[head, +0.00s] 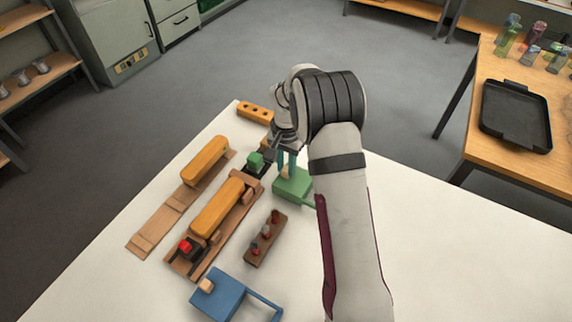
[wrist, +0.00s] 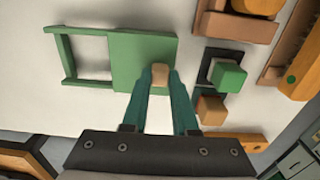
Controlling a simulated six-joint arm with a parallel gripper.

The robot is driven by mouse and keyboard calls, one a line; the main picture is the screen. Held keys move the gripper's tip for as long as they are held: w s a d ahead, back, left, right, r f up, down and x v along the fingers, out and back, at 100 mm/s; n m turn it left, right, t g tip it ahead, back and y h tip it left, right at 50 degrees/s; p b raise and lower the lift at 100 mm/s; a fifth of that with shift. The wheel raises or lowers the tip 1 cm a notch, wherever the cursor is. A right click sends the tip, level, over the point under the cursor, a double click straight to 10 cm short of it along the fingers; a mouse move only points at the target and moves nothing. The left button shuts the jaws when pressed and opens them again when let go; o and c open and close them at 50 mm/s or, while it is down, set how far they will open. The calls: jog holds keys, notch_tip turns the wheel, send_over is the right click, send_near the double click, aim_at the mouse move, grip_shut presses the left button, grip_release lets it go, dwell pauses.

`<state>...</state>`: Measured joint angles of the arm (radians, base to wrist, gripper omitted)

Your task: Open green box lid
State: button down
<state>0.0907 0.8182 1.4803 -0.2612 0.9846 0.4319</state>
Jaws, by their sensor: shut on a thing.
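The green box lid (head: 294,188) is a flat green slab near the middle of the white table; it also shows in the wrist view (wrist: 135,52). A small wooden knob (wrist: 160,75) stands at its edge. A green open frame (wrist: 76,83) extends from the lid's far side. My gripper (head: 287,163) is over the lid with its teal fingers pointing down. In the wrist view my gripper (wrist: 161,77) is shut on the wooden knob, one finger on each side. The lid looks closed over the box, whose inside is hidden. My arm covers part of the frame in the head view.
A blue box (head: 219,295) with a similar knob and frame lies at the front. A brown rack (head: 265,240) with several small pieces stands between the boxes. Wooden fixtures with orange blocks (head: 216,207) lie left. A green cube (wrist: 227,76) sits close beside the lid. The table's right side is clear.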

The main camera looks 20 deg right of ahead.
dwell(0.9)
jog(key=s+d, duration=0.6)
jog(key=d, duration=0.1)
jog(key=shift+s, duration=0.35)
jog(key=c, duration=0.7)
grip_release()
jog(key=shift+a, duration=0.1)
jog(key=shift+r, duration=0.1)
notch_tip(320, 180, up, 16)
jog(key=shift+f, duration=0.15)
